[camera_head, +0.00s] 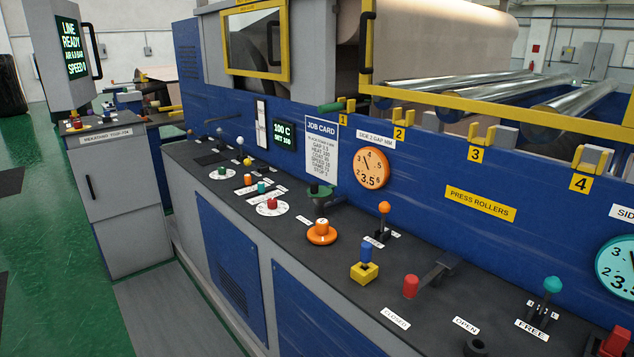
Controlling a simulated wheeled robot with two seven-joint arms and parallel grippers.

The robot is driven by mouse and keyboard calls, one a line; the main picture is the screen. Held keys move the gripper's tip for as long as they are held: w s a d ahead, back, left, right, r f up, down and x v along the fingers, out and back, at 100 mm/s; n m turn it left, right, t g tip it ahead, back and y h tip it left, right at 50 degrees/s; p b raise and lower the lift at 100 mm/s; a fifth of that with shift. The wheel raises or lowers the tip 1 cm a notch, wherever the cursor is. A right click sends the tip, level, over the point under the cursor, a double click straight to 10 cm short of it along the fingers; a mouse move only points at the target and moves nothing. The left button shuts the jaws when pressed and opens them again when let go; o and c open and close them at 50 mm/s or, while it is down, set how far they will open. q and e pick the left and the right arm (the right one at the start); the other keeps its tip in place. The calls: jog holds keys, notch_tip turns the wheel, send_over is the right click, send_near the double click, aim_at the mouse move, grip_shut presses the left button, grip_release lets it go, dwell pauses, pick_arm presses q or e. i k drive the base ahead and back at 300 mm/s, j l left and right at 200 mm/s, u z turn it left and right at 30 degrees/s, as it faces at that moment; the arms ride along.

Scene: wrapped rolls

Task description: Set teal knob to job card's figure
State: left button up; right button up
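The job card (321,148) is a white sheet on the blue machine wall. Its heading reads, but its smaller lines of figures are too small to read surely. A teal-faced dial (614,268) is cut off by the right edge, with only part of its figures showing. A teal ball-topped lever (552,284) stands on the dark console, beside a FREE label. A small teal button (262,187) sits farther left. No large teal turning knob shows clearly. Neither of my grippers is in view.
An orange dial (371,168) reads about 3.5, with an orange knob (321,232) below it. The console (300,262) also bears an orange lever (384,208), a red-topped lever (411,286), and a yellow-blue control (364,265). Green floor (45,260) is open at left.

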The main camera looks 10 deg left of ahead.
aim_at(260, 185)
jog(key=i+j+z, duration=0.2)
jog(key=z, duration=0.15)
jog(key=i+j+z, duration=0.1)
jog(key=j+z, duration=0.3)
jog(key=i+j+z, duration=0.15)
jog(key=z, duration=0.2)
jog(key=i+j+z, duration=0.15)
jog(key=j, duration=0.85)
jog(key=i+j+z, duration=0.15)
jog(key=j, duration=0.85)
jog(key=j+z, duration=0.15)
jog(key=j, duration=0.85)
jog(key=i, duration=0.05)
